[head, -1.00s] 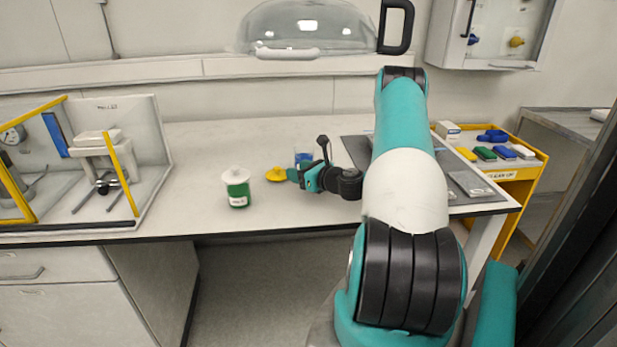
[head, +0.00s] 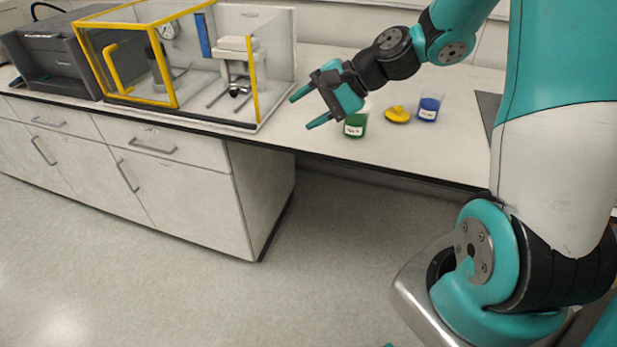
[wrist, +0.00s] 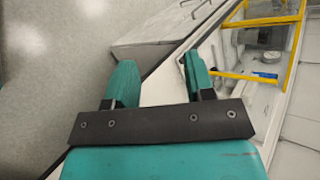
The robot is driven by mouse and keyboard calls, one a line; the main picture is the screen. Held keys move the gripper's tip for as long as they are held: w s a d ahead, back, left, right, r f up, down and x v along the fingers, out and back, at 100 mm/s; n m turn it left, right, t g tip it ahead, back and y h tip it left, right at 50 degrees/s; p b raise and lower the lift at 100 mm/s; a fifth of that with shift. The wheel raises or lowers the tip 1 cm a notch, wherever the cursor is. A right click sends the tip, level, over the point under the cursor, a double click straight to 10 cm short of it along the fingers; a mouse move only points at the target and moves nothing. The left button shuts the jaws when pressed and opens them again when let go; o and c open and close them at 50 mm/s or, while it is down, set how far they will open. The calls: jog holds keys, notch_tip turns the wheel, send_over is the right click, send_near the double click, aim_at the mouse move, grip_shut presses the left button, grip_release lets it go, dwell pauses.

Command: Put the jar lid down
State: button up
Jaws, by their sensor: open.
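The yellow jar lid (head: 397,114) lies on the bench top, between a green jar (head: 356,124) and a blue jar (head: 429,107). My gripper (head: 304,109) is open and empty, raised near the bench's front edge, to the left of the green jar and apart from the lid. My gripper partly hides the top of the green jar. In the wrist view the two teal fingers of my gripper (wrist: 160,80) stand apart with nothing between them; the lid is not in that view.
A yellow-framed enclosure (head: 178,98) with a gauge and a press stands on the bench to the left; its frame also shows in the wrist view (wrist: 262,20). A dark grey machine (head: 50,60) stands at the far left. Drawers (head: 150,150) are below. The floor in front is clear.

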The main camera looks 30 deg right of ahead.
jog(key=s+a+r+n+g+h, duration=0.2)
jog(key=s+a+n, duration=0.4)
jog(key=s+n, duration=0.3)
jog(key=s+a+r+n+g+h, duration=0.2)
jog(key=s+a+n, duration=0.5)
jog(key=s, duration=0.5)
jog(key=shift+s+a+r+n+g+h, duration=0.2)
jog(key=shift+s+r+n+g+h, duration=0.2)
jog(key=shift+r+n+g, duration=0.55)
jog(key=shift+n, duration=0.25)
jog(key=shift+w+r+p, duration=0.1)
jog(key=shift+r+p, duration=0.15)
jog(key=shift+p, duration=0.15)
